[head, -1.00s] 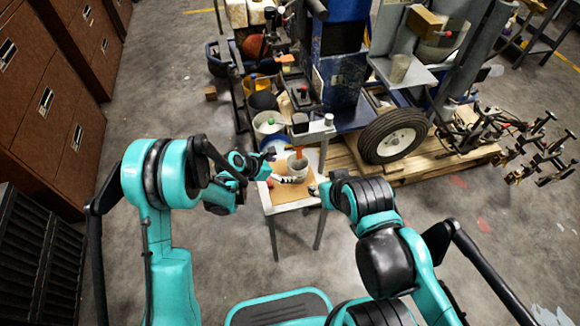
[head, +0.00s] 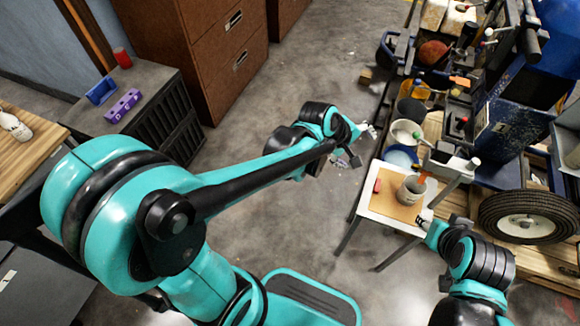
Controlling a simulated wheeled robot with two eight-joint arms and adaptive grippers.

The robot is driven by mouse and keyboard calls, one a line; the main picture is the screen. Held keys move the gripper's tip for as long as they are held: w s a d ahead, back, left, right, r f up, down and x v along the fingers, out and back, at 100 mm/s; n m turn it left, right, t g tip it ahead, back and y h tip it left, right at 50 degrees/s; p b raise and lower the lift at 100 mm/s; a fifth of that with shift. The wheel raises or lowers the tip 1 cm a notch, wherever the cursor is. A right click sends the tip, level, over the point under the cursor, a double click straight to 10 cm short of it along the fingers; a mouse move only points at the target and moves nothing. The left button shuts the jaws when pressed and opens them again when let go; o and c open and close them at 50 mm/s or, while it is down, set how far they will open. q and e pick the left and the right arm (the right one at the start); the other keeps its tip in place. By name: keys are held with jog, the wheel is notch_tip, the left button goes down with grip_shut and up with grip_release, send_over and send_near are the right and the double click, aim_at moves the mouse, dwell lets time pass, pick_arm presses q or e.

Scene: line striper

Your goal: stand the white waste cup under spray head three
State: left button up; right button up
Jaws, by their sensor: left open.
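A pale cup (head: 411,190) stands upright on the small white-framed table (head: 379,211) at the right, with something orange at its rim. I cannot tell for certain whether it is the white waste cup. My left gripper (head: 360,146) is open and empty, off the far left side of that table and apart from the cup. My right gripper (head: 427,219) is at the table's near right edge, close below the cup; its jaws are too small to read. The spray heads are out of view.
A red block (head: 377,185) lies on the small table. The striper's wheel (head: 523,217) and pails (head: 404,131) crowd the right. A dark cabinet (head: 158,105) with a purple holder (head: 123,105) stands at left. Bare floor lies between.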

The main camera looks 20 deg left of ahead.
pick_arm(q)
jog(key=s+a+r+m+t+y, duration=0.1)
jog(key=s+a+r+m+y, duration=0.3)
jog(key=s+a+m, duration=0.8)
jog(key=s+a, duration=0.1)
jog(key=s, duration=0.3)
jog(key=shift+c, duration=0.2)
dwell(1.3)
